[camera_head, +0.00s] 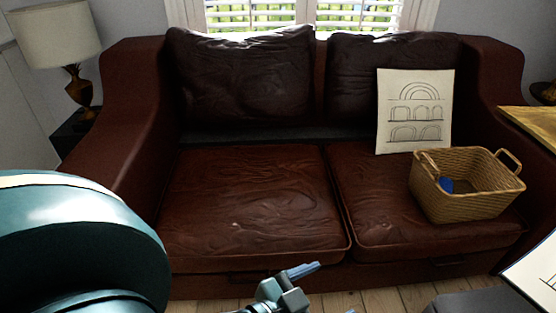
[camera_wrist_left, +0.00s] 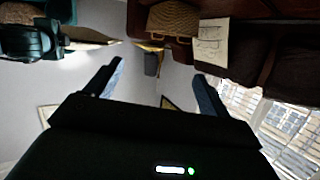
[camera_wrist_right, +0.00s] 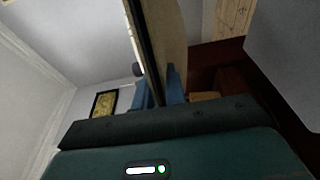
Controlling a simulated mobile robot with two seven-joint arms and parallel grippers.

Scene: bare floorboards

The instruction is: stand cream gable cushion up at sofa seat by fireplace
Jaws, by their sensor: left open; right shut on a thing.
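A thin flat cream panel (camera_wrist_right: 172,40), seen nearly edge-on in the right wrist view, is held between the blue fingers of my right gripper (camera_wrist_right: 160,85). The brown leather sofa (camera_head: 250,195) has two seats. A cream cushion with drawn arches (camera_head: 414,115) stands upright against its right backrest.
A wicker basket (camera_head: 465,195) with something blue inside sits on the right seat, before the arch cushion. The left seat is clear. A lamp (camera_head: 60,35) stands at the left and a wooden top (camera_head: 532,122) at the right. No fireplace is recognisable.

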